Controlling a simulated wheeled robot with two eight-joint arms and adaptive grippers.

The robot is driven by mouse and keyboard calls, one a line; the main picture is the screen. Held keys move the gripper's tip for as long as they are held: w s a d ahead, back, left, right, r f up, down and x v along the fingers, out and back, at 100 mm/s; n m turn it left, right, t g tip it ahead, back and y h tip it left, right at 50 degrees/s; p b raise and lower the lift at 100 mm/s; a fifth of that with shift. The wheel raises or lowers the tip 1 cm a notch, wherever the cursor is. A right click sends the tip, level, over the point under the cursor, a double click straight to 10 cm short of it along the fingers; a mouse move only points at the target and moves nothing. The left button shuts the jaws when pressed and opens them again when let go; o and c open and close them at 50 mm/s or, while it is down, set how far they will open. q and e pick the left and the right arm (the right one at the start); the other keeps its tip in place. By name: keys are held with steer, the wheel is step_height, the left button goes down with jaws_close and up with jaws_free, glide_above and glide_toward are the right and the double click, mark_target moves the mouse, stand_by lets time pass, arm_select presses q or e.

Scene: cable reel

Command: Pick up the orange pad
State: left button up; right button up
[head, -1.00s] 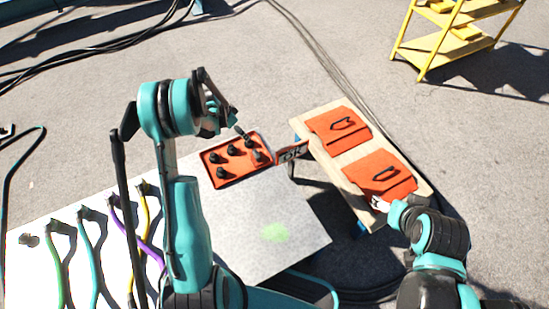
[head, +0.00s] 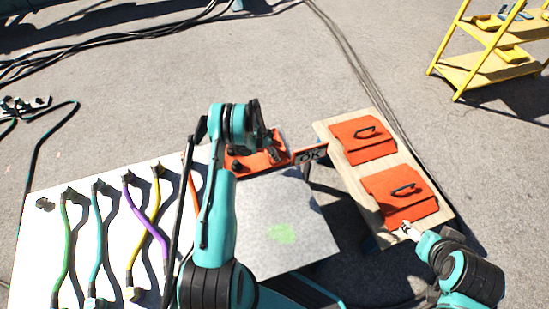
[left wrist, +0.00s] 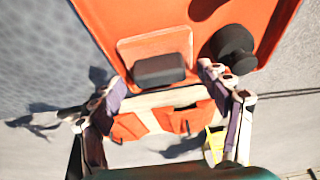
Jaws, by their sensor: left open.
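A small square orange pad (left wrist: 155,45) with a dark block-like grip (left wrist: 160,70) lies on the orange tray (left wrist: 100,15) in the left wrist view. Two larger orange pads with black loop handles, a far one (head: 362,142) and a near one (head: 402,194), lie on a wooden bench. My right gripper (head: 408,231) is by the near pad's lower edge.
A black round knob (left wrist: 233,48) stands on the tray right of the small pad. Several coloured cables (head: 130,235) lie on the table's left part. A yellow shelf (head: 490,60) stands far right.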

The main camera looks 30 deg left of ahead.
arm_select(q)
steer(key=shift+w+d+f, duration=0.15)
steer(key=shift+w+f, duration=0.05)
steer(key=shift+f, duration=0.5)
steer(key=shift+r, duration=0.15)
steer(key=shift+c, duration=0.9)
steer(key=c, duration=1.1)
step_height(320, 180, up, 10)
steer(key=p, duration=0.4)
steer(key=o, duration=0.6)
steer(key=shift+c, duration=0.2)
steer(key=c, duration=0.4)
steer(key=shift+d, duration=0.1)
